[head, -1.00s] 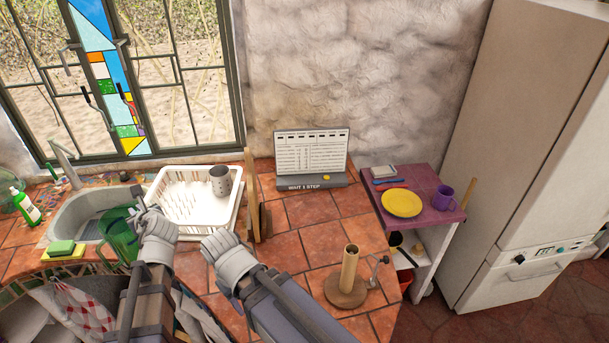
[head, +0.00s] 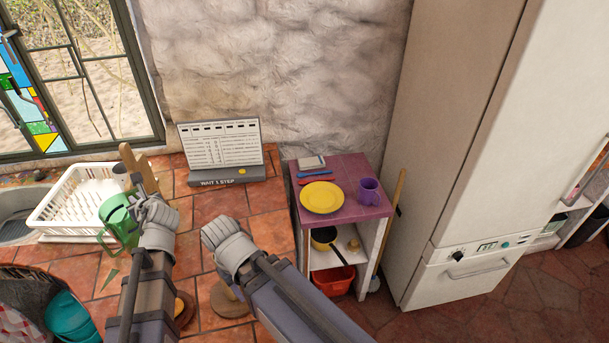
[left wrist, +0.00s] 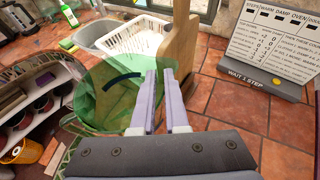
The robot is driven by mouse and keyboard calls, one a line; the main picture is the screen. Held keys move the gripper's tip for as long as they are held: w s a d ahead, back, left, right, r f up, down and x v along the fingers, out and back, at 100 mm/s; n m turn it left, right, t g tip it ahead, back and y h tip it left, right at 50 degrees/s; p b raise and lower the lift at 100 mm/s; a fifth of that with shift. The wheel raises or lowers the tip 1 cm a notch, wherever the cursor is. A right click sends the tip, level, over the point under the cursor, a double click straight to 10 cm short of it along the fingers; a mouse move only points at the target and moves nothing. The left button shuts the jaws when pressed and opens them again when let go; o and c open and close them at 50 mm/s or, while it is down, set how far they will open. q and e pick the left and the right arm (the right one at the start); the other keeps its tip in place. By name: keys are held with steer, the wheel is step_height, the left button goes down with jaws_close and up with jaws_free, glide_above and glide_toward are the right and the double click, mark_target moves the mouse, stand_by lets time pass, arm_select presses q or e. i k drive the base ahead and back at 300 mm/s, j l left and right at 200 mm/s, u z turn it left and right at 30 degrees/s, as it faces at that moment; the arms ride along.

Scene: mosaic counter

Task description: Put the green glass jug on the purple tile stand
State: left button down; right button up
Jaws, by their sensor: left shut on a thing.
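The green glass jug (head: 116,222) is at my left gripper (head: 150,212), in front of the dish rack in the head view. In the left wrist view the jug (left wrist: 105,95) is beside the pale fingers (left wrist: 165,100), which are shut on it. The purple tile stand (head: 345,163) is to the right of the counter and bears a yellow plate (head: 322,198), a purple mug (head: 369,190), blue and red cutlery (head: 315,176) and a small grey tray (head: 311,162). My right gripper (head: 222,232) is left of the stand; its fingertips are hidden.
A white dish rack (head: 75,205) and a wooden board (head: 138,168) stand at the left. A grey calendar sign (head: 219,152) is at the back. A wooden holder (head: 229,300) is partly behind my right arm. A tall fridge (head: 455,150) is right of the stand.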

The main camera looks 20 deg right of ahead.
mark_target(353, 178)
steer(key=l, duration=0.8)
steer(key=i+l+z, duration=0.15)
steer(key=l, duration=0.65)
steer(key=i+l+z, duration=0.55)
steer(key=l, duration=0.25)
steer(key=i+z, duration=0.2)
steer(key=z, duration=0.15)
